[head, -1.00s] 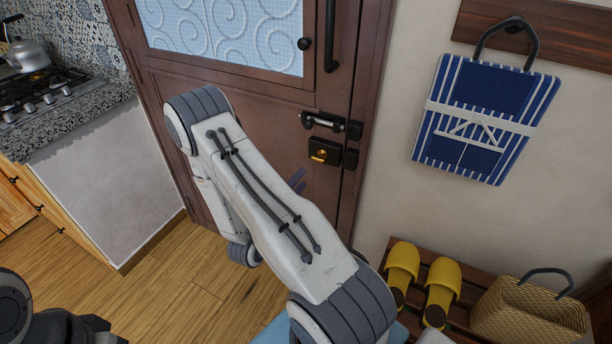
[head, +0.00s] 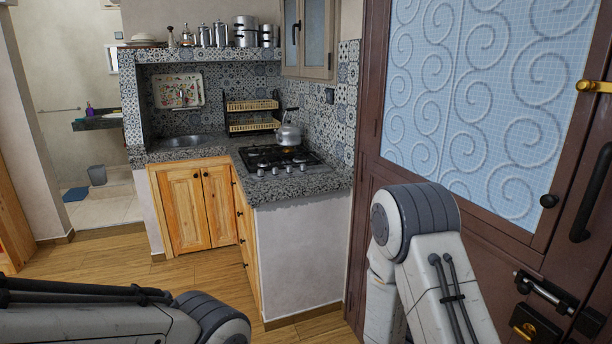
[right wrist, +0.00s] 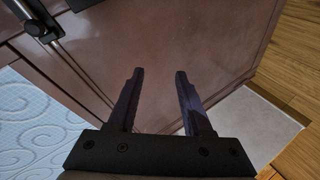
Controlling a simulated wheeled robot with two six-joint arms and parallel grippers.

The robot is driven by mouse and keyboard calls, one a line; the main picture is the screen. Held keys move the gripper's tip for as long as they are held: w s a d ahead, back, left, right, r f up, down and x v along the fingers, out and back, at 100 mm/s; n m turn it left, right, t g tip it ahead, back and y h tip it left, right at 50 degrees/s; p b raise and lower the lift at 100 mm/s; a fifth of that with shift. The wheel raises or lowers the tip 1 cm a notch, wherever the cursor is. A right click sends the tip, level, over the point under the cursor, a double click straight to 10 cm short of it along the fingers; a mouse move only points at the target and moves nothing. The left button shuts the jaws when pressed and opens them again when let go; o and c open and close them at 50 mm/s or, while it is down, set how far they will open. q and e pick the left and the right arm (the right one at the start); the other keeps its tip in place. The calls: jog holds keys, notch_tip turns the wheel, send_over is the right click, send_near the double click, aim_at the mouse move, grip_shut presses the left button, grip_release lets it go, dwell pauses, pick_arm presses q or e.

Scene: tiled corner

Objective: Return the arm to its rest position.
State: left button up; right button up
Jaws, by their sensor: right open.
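My right arm (head: 440,270) is raised in front of the brown door (head: 470,205) in the head view, with its bent joint near the door's lower panel. Its gripper is hidden in that view. In the right wrist view my right gripper (right wrist: 160,74) is open and empty, its two dark fingers apart in front of the door panel (right wrist: 190,40). My left arm (head: 120,315) lies across the lower left of the head view. The left gripper is not visible.
A black latch (head: 545,292) and a brass padlock (head: 530,328) are on the door at right. A tiled kitchen counter (head: 300,190) with a stove (head: 280,158) and kettle (head: 288,132) stands left of the door. The wooden floor (head: 190,278) at front left is clear.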

jog(key=w+a+r+t+y, duration=0.1)
jog(key=w+a+r+y, duration=0.15)
jog(key=a+y, duration=0.7)
jog(key=s+a+r+n+g+y, duration=0.15)
jog(key=s+a, duration=0.25)
jog(key=a, duration=0.6)
jog(key=s+a+r+n+g+y, duration=0.1)
jog(key=s+a+r+y, duration=0.15)
jog(key=a, duration=0.65)
jog(key=s+r+n+g+h, duration=0.1)
jog(key=s+r+g, duration=0.2)
jog(key=s, duration=0.7)
jog(key=s+r+n+g+h+p, duration=0.1)
jog(key=s+r+n+g, duration=0.1)
jog(key=s, duration=0.9)
notch_tip(320, 180, up, 3)
jog(key=shift+d+f+g, duration=0.2)
jog(key=shift+g, duration=0.35)
jog(key=shift+s, duration=0.1)
